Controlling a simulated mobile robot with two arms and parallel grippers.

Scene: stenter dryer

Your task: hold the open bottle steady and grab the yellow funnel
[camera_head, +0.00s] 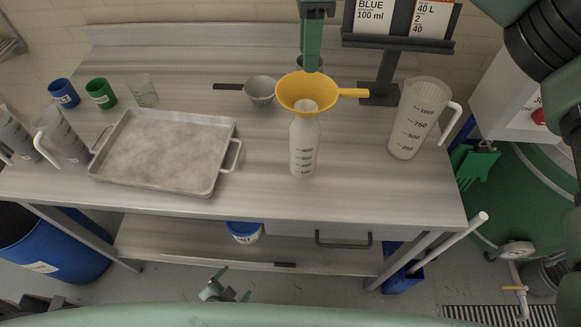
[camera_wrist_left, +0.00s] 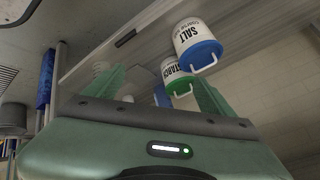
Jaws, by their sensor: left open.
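The white bottle (camera_head: 303,150) stands upright on the steel table with a graduated scale on its front.
A steel tray (camera_head: 215,185) lies left of the bottle, a grey scoop (camera_head: 260,90) behind it. A white jug (camera_head: 415,120) and dark stand (camera_head: 385,80) are right. The salt tub (camera_wrist_left: 197,45) and starch tub (camera_wrist_left: 175,75) appear beyond my left gripper. The tabletop's front strip is clear.

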